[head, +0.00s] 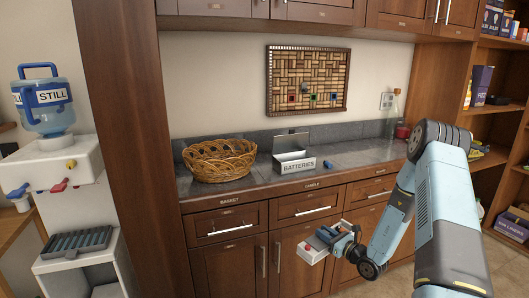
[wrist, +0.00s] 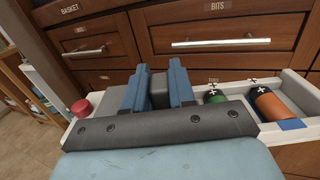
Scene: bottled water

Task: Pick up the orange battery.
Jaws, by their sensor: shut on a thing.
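The orange battery (wrist: 270,103), with a dark band and a white plus mark, sits in the right part of a white tray (wrist: 296,138) in the wrist view. A green battery (wrist: 216,112) lies to its left, nearer my gripper. My gripper (wrist: 159,88) has its two blue fingers shut on a dark grey block (wrist: 159,97), left of both batteries. Whether this block belongs to the tray is hidden. In the head view, my gripper (head: 338,236) is low in front of the cupboards, next to the tray's white end (head: 314,254). The orange battery is apart from my fingers.
A round red thing (wrist: 81,107) is at the tray's left end. Closed drawers with bar handles (wrist: 220,43) stand close behind. On the grey counter are a wicker basket (head: 218,160) and an open box labelled BATTERIES (head: 298,166). A water dispenser (head: 52,178) stands at left.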

